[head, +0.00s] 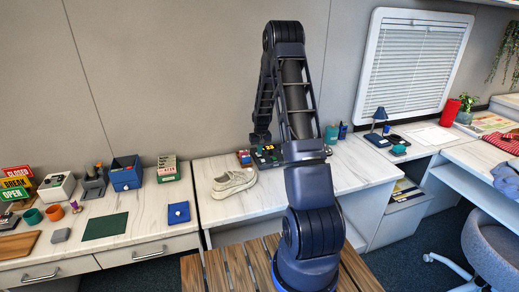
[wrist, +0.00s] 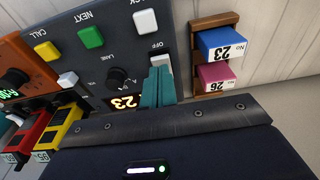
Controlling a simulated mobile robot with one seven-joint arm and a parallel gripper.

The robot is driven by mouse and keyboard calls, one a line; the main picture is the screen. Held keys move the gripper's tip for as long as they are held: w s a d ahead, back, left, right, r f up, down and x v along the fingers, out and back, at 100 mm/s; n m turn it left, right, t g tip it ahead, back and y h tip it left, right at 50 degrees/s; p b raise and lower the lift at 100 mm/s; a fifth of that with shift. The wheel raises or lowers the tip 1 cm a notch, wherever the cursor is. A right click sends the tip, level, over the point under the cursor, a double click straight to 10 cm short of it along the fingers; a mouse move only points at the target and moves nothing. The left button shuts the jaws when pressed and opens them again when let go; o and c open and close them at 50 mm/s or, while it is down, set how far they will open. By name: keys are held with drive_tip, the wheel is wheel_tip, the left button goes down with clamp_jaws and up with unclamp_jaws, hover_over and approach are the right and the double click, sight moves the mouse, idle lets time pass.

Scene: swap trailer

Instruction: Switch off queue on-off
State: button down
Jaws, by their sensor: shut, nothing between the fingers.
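The queue console (wrist: 118,60) is a dark panel, upside down in the wrist view, with yellow, green and white buttons. A label reading OFF stands beside a pale switch (wrist: 157,57), probably the queue on-off. The orange display (wrist: 124,102) is lit and shows 23. My gripper (wrist: 159,70) is shut and empty, its teal fingertips at the switch and covering part of it. I cannot tell whether they touch it. In the head view the console (head: 268,157) sits on the white counter against the wall, with my arm partly in front.
A ticket rack (wrist: 193,65) with blue and pink tags stands close beside the console. Red and yellow tags (wrist: 62,128) and another unit with a dial (wrist: 22,75) lie on its other side. A shoe (head: 233,183) stands on the counter left of the console.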

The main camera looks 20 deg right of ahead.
drive_tip(key=shift+s+f, duration=0.3)
drive_tip(key=shift+f, duration=0.1)
drive_tip(key=shift+w, duration=0.1)
drive_tip(key=shift+w+r, duration=0.2)
drive_tip(key=shift+w, duration=0.45)
drive_tip(key=shift+r, duration=0.1)
